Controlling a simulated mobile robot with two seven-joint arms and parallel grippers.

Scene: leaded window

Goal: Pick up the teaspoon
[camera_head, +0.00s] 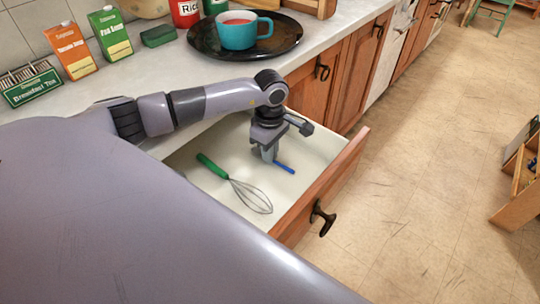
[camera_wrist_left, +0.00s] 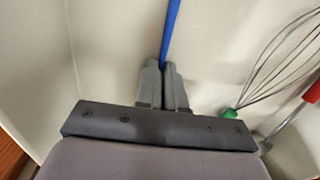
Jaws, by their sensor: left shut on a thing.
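My left gripper (camera_head: 268,156) points down into the open drawer. Its two fingers (camera_wrist_left: 164,88) are shut on a slim blue handle (camera_wrist_left: 172,30), which also shows beside the fingertips in the head view (camera_head: 285,167). This blue-handled utensil may be the teaspoon, but no spoon bowl shows, so I cannot tell for sure. The rest of it is hidden by the gripper. I cannot tell whether it is clear of the drawer floor. My right gripper is not in view.
A whisk with a green handle (camera_head: 212,166) lies in the drawer (camera_head: 318,188), left of the gripper. The wrist view also shows a red handle end (camera_wrist_left: 313,92) near the whisk. A dark tray (camera_head: 205,42) with a teal mug (camera_head: 238,34) stands on the counter above.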

